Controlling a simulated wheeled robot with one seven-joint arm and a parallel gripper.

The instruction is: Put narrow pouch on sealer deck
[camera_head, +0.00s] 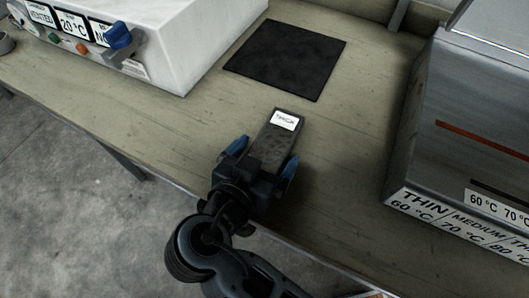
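A narrow dark grey pouch (276,139) with a white label at its far end lies over the bench. The label's word is small and looks like "THICK". My gripper (262,160) is at the pouch's near end, with one blue finger on each side of it. The fingers look spread, with gaps to the pouch's edges; the near end of the pouch is hidden by the gripper. A steel machine (455,110), seemingly the sealer, stands at the right. It has an orange strip and a front label reading "THIN", "MEDIUM" and temperatures.
A black square mat (285,60) lies flat behind the pouch. A white box (170,45) with a blue knob (118,36) and a display reading 20 °C stands at the left. Bare bench (345,150) lies between pouch and steel machine. The bench's front edge runs below my gripper.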

